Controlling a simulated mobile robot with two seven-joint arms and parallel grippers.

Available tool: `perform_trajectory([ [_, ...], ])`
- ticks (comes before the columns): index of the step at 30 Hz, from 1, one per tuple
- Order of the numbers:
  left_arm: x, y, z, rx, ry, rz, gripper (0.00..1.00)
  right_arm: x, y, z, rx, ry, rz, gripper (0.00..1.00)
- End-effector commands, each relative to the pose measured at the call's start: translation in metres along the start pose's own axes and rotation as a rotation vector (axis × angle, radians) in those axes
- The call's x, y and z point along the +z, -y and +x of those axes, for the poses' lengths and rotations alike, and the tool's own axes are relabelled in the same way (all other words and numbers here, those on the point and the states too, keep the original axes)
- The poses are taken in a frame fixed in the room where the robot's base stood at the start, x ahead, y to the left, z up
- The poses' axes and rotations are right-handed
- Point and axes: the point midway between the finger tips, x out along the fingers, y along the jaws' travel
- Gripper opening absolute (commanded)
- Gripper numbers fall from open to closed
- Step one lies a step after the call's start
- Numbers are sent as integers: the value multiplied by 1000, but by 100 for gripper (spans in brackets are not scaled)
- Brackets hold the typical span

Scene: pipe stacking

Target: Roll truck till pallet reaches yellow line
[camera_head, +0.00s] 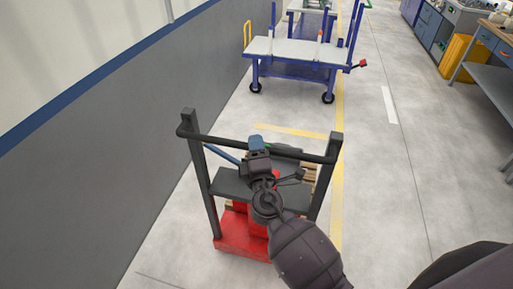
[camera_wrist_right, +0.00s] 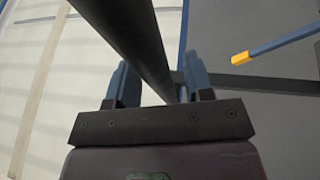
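The truck has a dark upright frame with a black top handle bar (camera_head: 215,139) and a red base (camera_head: 238,236). It stands in the lower middle of the head view. Parts of a wooden pallet (camera_head: 311,172) show behind the frame, mostly hidden. A yellow line (camera_head: 290,131) crosses the floor just beyond the truck. My right gripper (camera_head: 257,143) is at the handle bar. In the right wrist view, a dark bar (camera_wrist_right: 140,45) runs between its two blue fingers (camera_wrist_right: 160,88), which stand apart with a gap beside the bar. My left gripper does not show.
A blue and white cart (camera_head: 295,50) stands beyond the line. A grey wall (camera_head: 100,150) runs close on the left. A long yellow floor stripe (camera_head: 338,180) passes right of the truck. Workbenches (camera_head: 485,70) and a yellow bin (camera_head: 456,55) are far right; the floor between is clear.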

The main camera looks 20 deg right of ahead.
Motion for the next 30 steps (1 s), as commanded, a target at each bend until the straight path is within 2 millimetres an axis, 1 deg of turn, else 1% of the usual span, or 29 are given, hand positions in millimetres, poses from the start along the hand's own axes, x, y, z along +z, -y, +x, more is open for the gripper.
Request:
perform_trajectory([
  [1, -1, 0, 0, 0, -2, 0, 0, 0, 0, 0, 0, 0, 0, 39],
  [6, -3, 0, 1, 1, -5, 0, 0, 0, 0, 0, 0, 0, 0, 13],
  [9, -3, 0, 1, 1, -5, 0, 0, 0, 0, 0, 0, 0, 0, 0],
  [18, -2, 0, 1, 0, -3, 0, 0, 0, 0, 0, 0, 0, 0, 0],
  [22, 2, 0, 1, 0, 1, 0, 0, 2, 2, 5, 1, 0, -1, 0],
  [26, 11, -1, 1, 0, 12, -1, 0, 8, 5, 19, 2, 0, -1, 0],
  [29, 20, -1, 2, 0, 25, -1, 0, 16, 9, 36, 3, 2, -2, 0],
  [30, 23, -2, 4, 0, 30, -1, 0, 19, 11, 44, 3, 2, -1, 0],
])
